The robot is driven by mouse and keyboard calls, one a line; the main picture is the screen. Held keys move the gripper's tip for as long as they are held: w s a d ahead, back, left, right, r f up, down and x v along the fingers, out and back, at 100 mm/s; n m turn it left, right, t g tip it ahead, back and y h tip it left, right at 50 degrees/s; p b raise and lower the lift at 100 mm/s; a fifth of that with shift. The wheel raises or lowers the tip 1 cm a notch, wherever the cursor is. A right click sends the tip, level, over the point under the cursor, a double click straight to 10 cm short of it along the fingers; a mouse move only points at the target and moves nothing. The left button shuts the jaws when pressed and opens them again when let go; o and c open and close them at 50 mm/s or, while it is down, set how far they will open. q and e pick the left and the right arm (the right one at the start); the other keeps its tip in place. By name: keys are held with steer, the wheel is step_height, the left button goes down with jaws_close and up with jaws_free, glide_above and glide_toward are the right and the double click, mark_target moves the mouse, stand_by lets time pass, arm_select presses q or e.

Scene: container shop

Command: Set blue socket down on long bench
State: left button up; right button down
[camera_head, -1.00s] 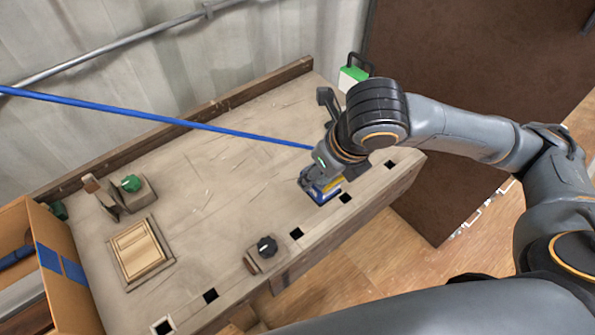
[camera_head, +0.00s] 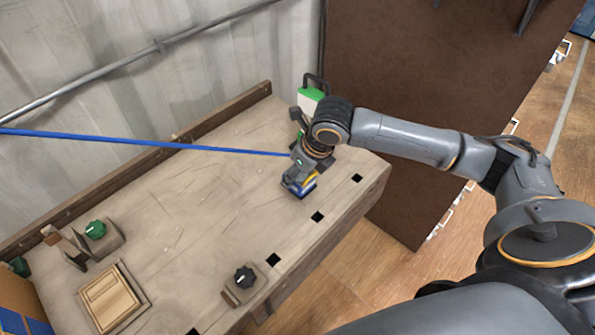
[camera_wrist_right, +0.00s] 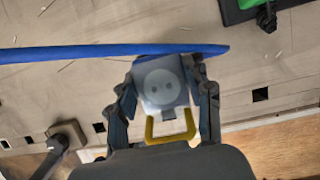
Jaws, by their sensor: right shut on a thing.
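The blue socket (camera_head: 299,185) is a small blue box with yellow trim, over the right part of the long bench (camera_head: 190,225). In the right wrist view the socket (camera_wrist_right: 160,85) shows a pale round face with two holes and a yellow loop on the near side. My right gripper (camera_wrist_right: 160,95) is shut on it, one finger on each side. In the head view my right gripper (camera_head: 304,172) hides its top. I cannot tell if the socket touches the bench. My left gripper is not in view.
A blue cable (camera_head: 150,143) stretches left from near the socket. A green and white item (camera_head: 312,97) stands behind my wrist. A black knob block (camera_head: 243,277), a green knob block (camera_head: 96,232) and a wooden panel (camera_head: 109,297) sit on the bench. Its middle is clear.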

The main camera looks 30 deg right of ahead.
mark_target(299, 180)
steer(key=shift+w+d+f, duration=0.15)
steer(key=shift+w+f, duration=0.1)
steer(key=shift+w, duration=0.1)
steer(key=shift+f, duration=1.5)
steer(key=c, duration=0.6)
jaws_free()
steer(key=shift+s+f, duration=0.15)
steer(key=shift+f, duration=0.05)
steer(key=v, duration=1.2)
steer(key=shift+r+p, duration=0.15)
steer(key=shift+p, duration=0.2)
